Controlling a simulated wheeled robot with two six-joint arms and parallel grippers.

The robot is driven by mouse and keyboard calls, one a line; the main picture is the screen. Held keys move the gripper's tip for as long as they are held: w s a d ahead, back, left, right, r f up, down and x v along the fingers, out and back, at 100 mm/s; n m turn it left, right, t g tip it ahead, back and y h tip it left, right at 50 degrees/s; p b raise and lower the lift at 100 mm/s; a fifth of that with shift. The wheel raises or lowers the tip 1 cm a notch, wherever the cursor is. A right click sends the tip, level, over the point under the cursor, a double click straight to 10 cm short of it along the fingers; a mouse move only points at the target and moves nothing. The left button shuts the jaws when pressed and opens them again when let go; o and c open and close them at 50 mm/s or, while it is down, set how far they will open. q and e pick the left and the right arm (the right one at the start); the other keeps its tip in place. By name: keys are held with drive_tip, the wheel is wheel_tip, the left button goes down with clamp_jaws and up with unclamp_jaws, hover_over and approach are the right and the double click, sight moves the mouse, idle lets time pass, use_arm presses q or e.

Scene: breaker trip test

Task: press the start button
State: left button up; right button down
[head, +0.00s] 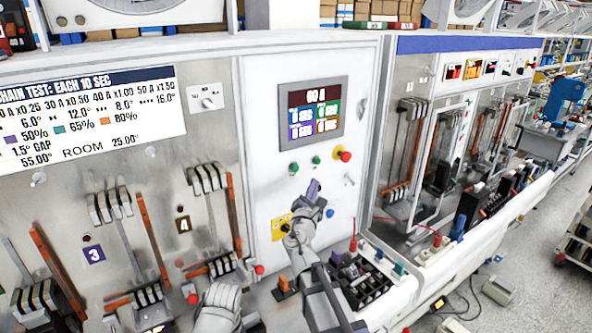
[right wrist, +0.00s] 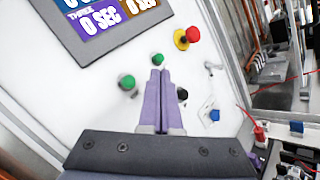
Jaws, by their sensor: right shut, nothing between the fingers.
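The white control panel (head: 262,167) carries two round green buttons, left (head: 294,168) and right (head: 317,160), below its screen. No readable label shows which is the start button. In the right wrist view, the left green button (right wrist: 127,82) is left of my purple fingers and the right green button (right wrist: 157,59) is just beyond their tips. My right gripper (head: 314,186) is shut and empty, pointing up at the panel below the buttons; it also shows in the right wrist view (right wrist: 159,74). I cannot tell whether it touches the panel.
A red mushroom button on a yellow base (head: 344,156) is right of the green buttons. A small toggle (head: 349,179) and a blue button (head: 330,214) are lower. The screen (head: 313,113) is above. Breaker levers (head: 110,203) stand to the left.

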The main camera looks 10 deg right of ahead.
drive_tip(key=w+a, duration=0.2)
drive_tip(key=w, duration=0.4)
drive_tip(key=shift+w+a, duration=0.2)
drive_tip(key=shift+w, duration=0.15)
idle(1.7)
drive_tip(key=shift+w+a, duration=0.15)
drive_tip(key=shift+w, duration=0.25)
drive_tip(key=shift+w+a, duration=0.2)
drive_tip(key=shift+w, duration=0.25)
idle(0.8)
drive_tip(key=shift+s, duration=0.15)
drive_tip(key=shift+s+d, duration=0.35)
drive_tip(key=shift+s, duration=0.4)
drive_tip(key=shift+s+d, duration=0.3)
drive_tip(key=shift+s, duration=0.45)
drive_tip(key=shift+s+d, duration=0.25)
drive_tip(key=shift+s, duration=0.55)
drive_tip(key=shift+s+d, duration=0.3)
drive_tip(key=shift+s, duration=0.45)
